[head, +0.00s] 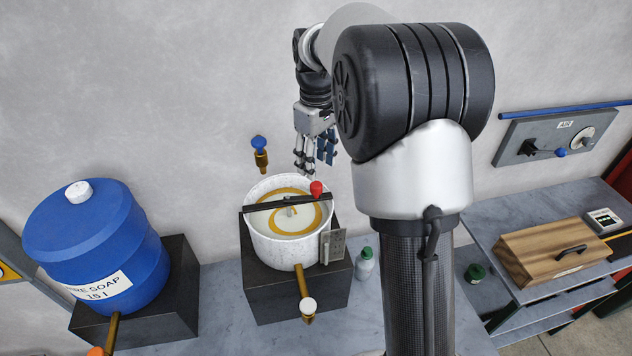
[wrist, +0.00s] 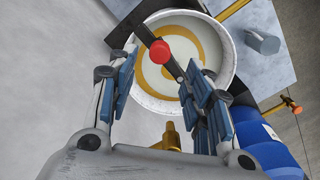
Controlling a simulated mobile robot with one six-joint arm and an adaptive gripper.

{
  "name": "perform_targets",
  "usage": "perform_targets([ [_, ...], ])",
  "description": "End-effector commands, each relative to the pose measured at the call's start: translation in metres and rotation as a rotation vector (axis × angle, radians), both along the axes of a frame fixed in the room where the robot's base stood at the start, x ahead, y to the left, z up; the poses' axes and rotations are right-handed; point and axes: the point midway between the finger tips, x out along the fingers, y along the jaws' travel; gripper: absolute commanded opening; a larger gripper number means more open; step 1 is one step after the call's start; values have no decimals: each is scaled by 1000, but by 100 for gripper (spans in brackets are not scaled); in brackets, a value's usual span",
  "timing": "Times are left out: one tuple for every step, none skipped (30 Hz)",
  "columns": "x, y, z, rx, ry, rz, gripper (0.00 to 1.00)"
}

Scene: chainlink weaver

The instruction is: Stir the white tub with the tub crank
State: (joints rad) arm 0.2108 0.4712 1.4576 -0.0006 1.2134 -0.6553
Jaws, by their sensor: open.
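The white tub (head: 283,243) stands on a dark block on the bench, with pale liquid and a yellow-brown swirl inside. A dark bar crosses its top, and the tub crank has a red knob (head: 317,188) near the right rim. In the wrist view the tub (wrist: 225,52) lies beyond the fingers, with the red knob (wrist: 160,52) near its middle. My gripper (head: 316,163) is open and empty above the back right of the tub. In the wrist view the red knob shows between and beyond the open fingers (wrist: 162,85), apart from them.
A blue soap drum (head: 95,240) stands on a dark block at left. A brass tap with a blue handle (head: 259,145) is on the wall behind the tub. A small white bottle (head: 364,264) stands right of the tub. A wooden box (head: 555,250) sits on the right bench.

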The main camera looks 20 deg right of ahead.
Motion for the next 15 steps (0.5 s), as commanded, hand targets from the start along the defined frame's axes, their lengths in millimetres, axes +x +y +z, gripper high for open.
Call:
perform_targets([
  [-1, 0, -13, 1, 5, 0, 46],
  [-1, 0, -18, 1, 4, 0, 46],
  [-1, 0, -26, 1, 4, 0, 46],
  [-1, 0, -32, 1, 4, 0, 46],
  [-1, 0, -37, 1, 3, 0, 46],
  [-1, 0, -44, 1, 4, 0, 46],
  [-1, 0, -48, 1, 3, 0, 46],
  [-1, 0, -52, 1, 2, 0, 46],
  [-1, 0, -57, 0, 1, 0, 46],
  [0, 0, -60, 0, 1, 0, 46],
  [-1, 0, -62, 0, 1, 0, 46],
  [-1, 0, -65, 0, 1, 0, 46],
  [0, 0, -67, 0, 1, 0, 46],
  [0, 0, -68, 0, 0, 0, 46],
  [0, 0, -69, 0, -1, 0, 46],
])
